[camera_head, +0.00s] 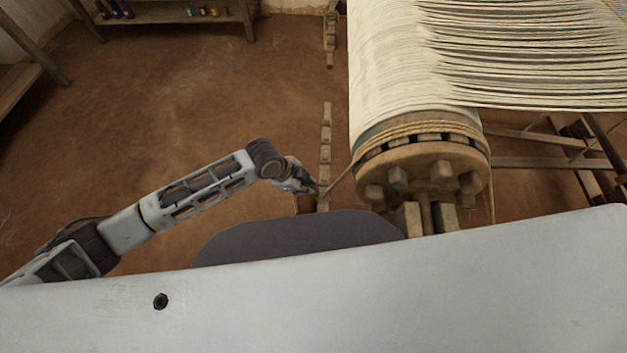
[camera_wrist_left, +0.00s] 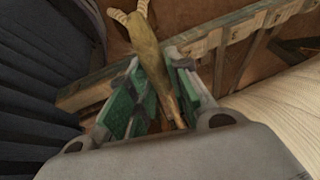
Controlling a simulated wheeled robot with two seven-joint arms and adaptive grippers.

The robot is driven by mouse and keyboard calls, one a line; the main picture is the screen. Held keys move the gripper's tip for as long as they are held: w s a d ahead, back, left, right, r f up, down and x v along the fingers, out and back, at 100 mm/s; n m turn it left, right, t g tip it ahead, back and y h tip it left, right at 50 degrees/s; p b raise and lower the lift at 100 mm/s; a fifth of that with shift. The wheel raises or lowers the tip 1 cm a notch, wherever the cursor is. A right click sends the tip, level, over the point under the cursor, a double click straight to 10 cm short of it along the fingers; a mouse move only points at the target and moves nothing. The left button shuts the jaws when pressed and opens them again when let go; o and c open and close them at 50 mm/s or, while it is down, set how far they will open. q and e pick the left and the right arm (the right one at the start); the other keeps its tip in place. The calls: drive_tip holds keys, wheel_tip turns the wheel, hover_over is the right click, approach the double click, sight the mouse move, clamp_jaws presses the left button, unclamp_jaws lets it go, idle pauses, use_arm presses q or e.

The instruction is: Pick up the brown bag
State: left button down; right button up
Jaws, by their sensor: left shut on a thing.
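My left gripper (camera_head: 317,189) is low beside the left end of the loom's cloth roller, near the floor. In the left wrist view its green-padded fingers are closed around a narrow olive-brown piece, which I take to be part of the brown bag (camera_wrist_left: 148,48). The bag widens away from the fingers and has a pale rope-like loop at its far end. Its lower part between the fingers is partly hidden. In the head view the bag is too small and covered to make out clearly. My right gripper is not in view.
The wooden roller (camera_head: 425,160) with rope and cream warp threads (camera_head: 480,50) stands right of the gripper. A notched wooden rail (camera_head: 325,140) lies on the earth floor just behind it. Open floor (camera_head: 150,140) lies left. A shelf (camera_head: 175,14) stands at the back.

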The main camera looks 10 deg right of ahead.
use_arm(q)
drive_tip(key=s+a, duration=0.2)
drive_tip(key=a, duration=0.9)
drive_tip(key=shift+s, duration=0.3)
drive_tip(key=shift+r, duration=0.1)
idle(0.3)
drive_tip(key=shift+a, duration=0.15)
